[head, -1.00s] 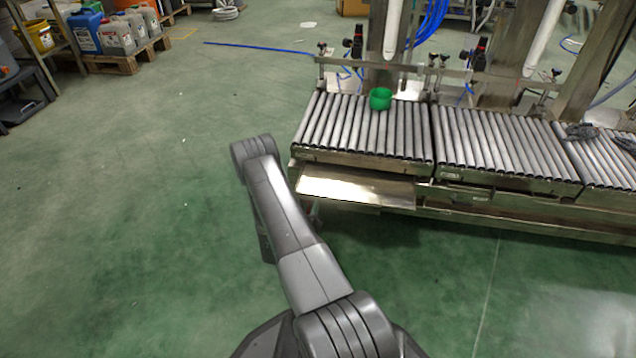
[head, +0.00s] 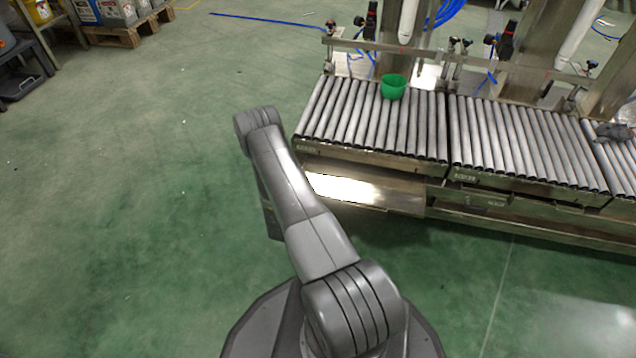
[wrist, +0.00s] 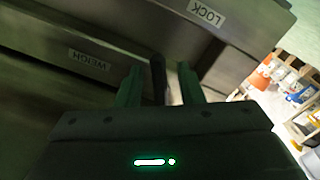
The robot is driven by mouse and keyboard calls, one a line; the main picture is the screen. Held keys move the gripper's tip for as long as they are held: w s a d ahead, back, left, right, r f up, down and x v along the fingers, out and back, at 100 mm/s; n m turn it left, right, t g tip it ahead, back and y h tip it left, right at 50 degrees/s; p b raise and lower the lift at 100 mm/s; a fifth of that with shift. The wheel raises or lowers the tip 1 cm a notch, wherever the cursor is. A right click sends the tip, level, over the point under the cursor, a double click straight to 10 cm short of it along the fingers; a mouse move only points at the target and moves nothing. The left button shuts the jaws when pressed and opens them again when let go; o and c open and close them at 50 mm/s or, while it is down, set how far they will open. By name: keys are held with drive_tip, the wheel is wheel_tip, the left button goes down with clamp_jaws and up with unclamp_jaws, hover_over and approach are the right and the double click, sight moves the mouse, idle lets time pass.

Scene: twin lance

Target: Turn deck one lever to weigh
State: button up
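In the wrist view, a dark upright bar, which looks like the lever (wrist: 158,72), stands between the two green fingers of my gripper (wrist: 160,80). The fingers are apart, with a narrow gap on each side of the bar. Contact cannot be made out. A WEIGH label (wrist: 89,60) is on the metal face left of the fingers. A LOCK label (wrist: 206,13) is on the panel at upper right. In the head view my own arm hides the gripper and the lever. Deck one appears to be the left roller deck (head: 375,125).
A green cup (head: 394,88) stands on the left deck's rollers. More roller decks (head: 525,145) continue to the right. A bright metal shelf (head: 365,190) sticks out below the left deck. Green floor is clear on the left. Pallets with containers (head: 110,25) stand far left.

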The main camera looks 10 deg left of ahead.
clamp_jaws()
drive_tip(key=shift+d+r+n, duration=0.15)
drive_tip(key=shift+d+n, duration=0.05)
drive_tip(key=shift+n, duration=0.6)
drive_tip(key=shift+o, duration=0.4)
unclamp_jaws()
drive_tip(key=shift+s, duration=0.1)
